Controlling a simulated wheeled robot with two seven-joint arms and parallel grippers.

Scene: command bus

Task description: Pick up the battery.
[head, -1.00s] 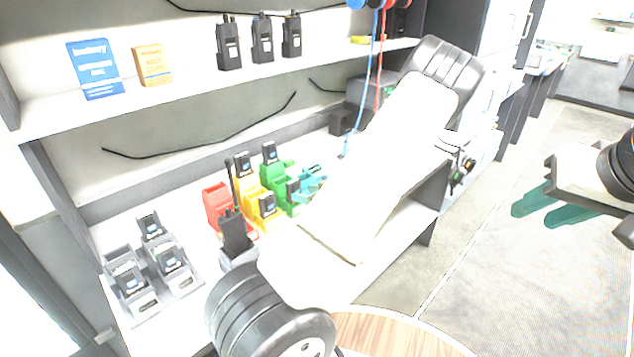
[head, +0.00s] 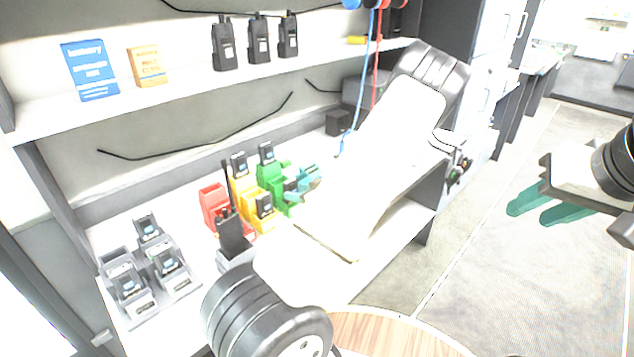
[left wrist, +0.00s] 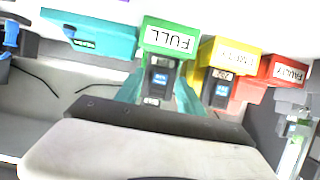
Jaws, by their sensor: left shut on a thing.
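My left gripper (left wrist: 160,97) has teal fingers shut on a dark battery (left wrist: 158,80) with a blue label. The battery is at the green bin (left wrist: 184,33) marked FULL, which appears upside down in the left wrist view. I cannot tell whether the battery still touches the bin. In the head view the left gripper (head: 302,188) is beside the green bins (head: 268,176), partly hidden by my arm. Another battery (head: 266,153) stands in the rear green bin. My right gripper (head: 540,204) is empty over the floor at the right, its fingers apart.
Yellow bins (head: 243,188) with batteries and red bins (head: 213,204) stand beside the green ones. A radio (head: 232,236) stands in front of them. A grey charger (head: 150,268) holds several batteries at left.

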